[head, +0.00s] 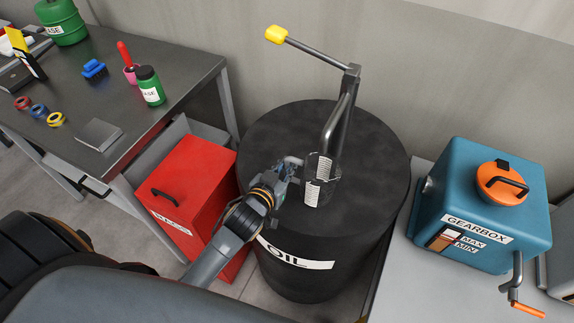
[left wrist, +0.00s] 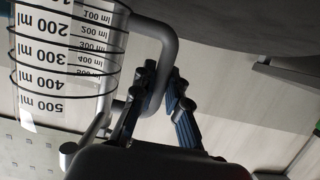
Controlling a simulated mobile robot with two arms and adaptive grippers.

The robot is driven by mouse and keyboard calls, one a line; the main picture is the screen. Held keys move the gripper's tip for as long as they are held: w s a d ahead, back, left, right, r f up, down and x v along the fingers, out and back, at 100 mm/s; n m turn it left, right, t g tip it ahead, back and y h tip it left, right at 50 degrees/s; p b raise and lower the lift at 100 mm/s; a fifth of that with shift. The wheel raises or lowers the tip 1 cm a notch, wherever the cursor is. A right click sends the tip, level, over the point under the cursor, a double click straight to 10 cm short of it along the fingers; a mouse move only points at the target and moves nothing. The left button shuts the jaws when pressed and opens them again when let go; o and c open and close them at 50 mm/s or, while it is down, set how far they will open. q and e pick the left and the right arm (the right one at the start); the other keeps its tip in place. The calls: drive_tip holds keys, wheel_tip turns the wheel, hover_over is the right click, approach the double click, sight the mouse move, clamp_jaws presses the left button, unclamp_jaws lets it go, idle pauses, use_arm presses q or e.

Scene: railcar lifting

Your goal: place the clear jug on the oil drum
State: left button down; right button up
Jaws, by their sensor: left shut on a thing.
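The clear jug (head: 321,180) is a transparent cup with white measuring scales. It appears over the top of the black oil drum (head: 275,135), near the pump spout. It looks about upright; whether its base touches the drum is not clear. My left gripper (head: 291,170) is at the jug's left side, shut on its handle. In the left wrist view the jug (left wrist: 62,70) fills the left side with its millilitre marks, and its grey handle (left wrist: 172,45) reaches the gripper's fingers (left wrist: 165,95). The jug's base is out of that view. My right gripper is not in view.
A pump with a bent spout (head: 335,122) and a yellow-tipped lever (head: 277,34) stands on the drum. A red box (head: 195,185) is left of the drum, beside a dark workbench (head: 150,45). A blue gearbox (head: 480,205) is at right. The drum's right top is clear.

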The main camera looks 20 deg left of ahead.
use_arm(q)
drive_tip(key=shift+f, duration=0.2)
drive_tip(key=c, duration=1.5)
unclamp_jaws()
drive_tip(key=shift+r, duration=0.1)
drive_tip(key=shift+o, duration=0.7)
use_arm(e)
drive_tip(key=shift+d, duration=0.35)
